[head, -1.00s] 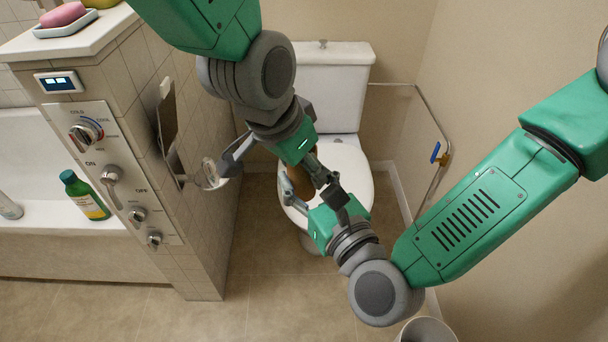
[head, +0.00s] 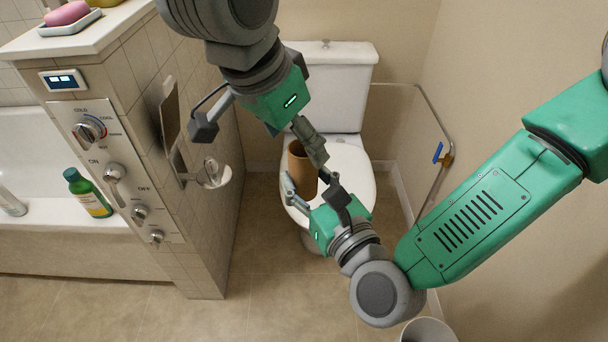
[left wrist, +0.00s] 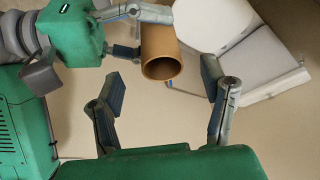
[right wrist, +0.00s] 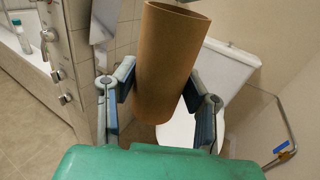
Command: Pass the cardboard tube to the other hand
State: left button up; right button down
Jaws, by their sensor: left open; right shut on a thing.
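The brown cardboard tube (head: 301,170) stands roughly upright between the fingers of my right gripper (head: 312,190), in front of the toilet. In the right wrist view the tube (right wrist: 165,62) sits between both finger pads, its open end up. My left gripper (head: 258,130) is above and to the left of the tube, fingers spread wide and empty. In the left wrist view its open fingers (left wrist: 160,95) frame the space below the tube's open end (left wrist: 162,65), apart from it. That view also shows my right gripper (left wrist: 130,32) holding the tube.
The toilet (head: 335,165) stands behind the tube. A tiled half wall (head: 200,200) with a paper holder (head: 212,175) is close on the left. A rail (head: 435,120) runs along the right wall. A bin (head: 428,331) stands at the bottom.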

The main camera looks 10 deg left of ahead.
pick_arm(q)
jog(key=w+a+f+n+t, duration=0.2)
jog(key=w+f+n+t, duration=0.15)
jog(key=w, duration=0.55)
jog(key=s+a+f+g, duration=0.1)
jog(key=s+a+f, duration=0.15)
jog(key=f, duration=0.45)
jog(key=s+a+f+g, duration=0.1)
jog(key=s+a+f, duration=0.15)
jog(key=f, duration=0.35)
jog(key=s+a+f+g, duration=0.1)
jog(key=s+a+f, duration=0.3)
jog(key=s+f, duration=0.2)
jog(key=s+a+f+n+g+y, duration=0.1)
jog(key=s+a+f, duration=0.3)
jog(key=s, duration=0.6)
jog(key=s+a+f+n+g+y, duration=0.1)
jog(key=s+a+f, duration=0.3)
jog(key=s+f, duration=0.4)
jog(key=shift+f+g, duration=0.3)
jog(key=shift+g, duration=0.45)
jog(key=shift+d+n, duration=0.15)
jog(key=shift+n, duration=0.1)
